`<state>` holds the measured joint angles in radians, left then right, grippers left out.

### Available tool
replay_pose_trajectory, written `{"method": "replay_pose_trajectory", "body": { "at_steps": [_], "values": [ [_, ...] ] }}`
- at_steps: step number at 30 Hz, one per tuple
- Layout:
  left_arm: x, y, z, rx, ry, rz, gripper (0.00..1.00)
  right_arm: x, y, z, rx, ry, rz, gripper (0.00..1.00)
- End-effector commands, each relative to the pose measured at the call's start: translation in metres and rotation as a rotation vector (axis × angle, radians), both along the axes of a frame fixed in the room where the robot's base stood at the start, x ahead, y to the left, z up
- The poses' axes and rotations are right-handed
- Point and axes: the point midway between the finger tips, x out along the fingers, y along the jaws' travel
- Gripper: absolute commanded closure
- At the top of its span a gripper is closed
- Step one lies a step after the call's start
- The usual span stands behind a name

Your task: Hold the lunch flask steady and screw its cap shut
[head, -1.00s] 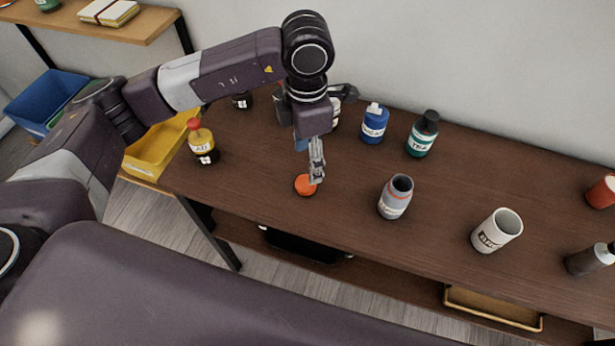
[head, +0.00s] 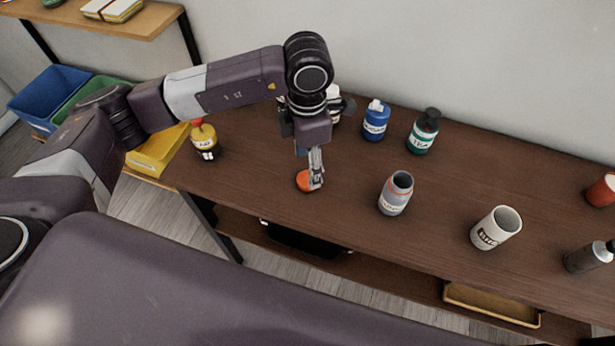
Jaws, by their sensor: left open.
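The lunch flask looks to be the grey container (head: 396,194) with an orange ring near its open mouth; it stands upright and uncapped on the brown table. The orange cap (head: 303,182) lies on the table to the left of the flask. My left gripper (head: 315,186) points down at the cap, its open fingers at the cap's right side and partly in front of it. I cannot tell whether they touch the cap. My right gripper is not in view.
A blue bottle (head: 376,121) and a green tea bottle (head: 423,132) stand behind the flask. A white cup (head: 496,228) stands to its right. A yellow bottle (head: 205,141) is at the left. The table between cap and flask is clear.

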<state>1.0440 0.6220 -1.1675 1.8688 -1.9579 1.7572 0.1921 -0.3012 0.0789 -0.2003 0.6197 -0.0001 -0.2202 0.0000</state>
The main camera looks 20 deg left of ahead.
Motion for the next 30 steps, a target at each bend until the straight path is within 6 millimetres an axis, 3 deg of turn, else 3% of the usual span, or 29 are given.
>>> {"method": "replay_pose_trajectory", "body": {
  "at_steps": [4, 9, 20, 28, 30],
  "values": [
    [-0.007, 0.005, -0.021, 0.004, 0.007, 0.001, 0.44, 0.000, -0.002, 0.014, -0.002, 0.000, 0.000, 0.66],
    [-0.006, 0.004, -0.041, 0.001, 0.003, 0.000, 0.44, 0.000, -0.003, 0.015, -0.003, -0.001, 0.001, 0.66],
    [-0.006, 0.004, -0.044, 0.002, 0.001, -0.001, 0.44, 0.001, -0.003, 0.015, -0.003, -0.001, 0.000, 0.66],
    [-0.005, 0.004, -0.044, 0.000, 0.001, 0.000, 0.71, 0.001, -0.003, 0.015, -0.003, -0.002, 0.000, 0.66],
    [-0.005, 0.004, -0.044, 0.001, 0.001, 0.000, 0.74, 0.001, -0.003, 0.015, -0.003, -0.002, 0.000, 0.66]
  ]
}}
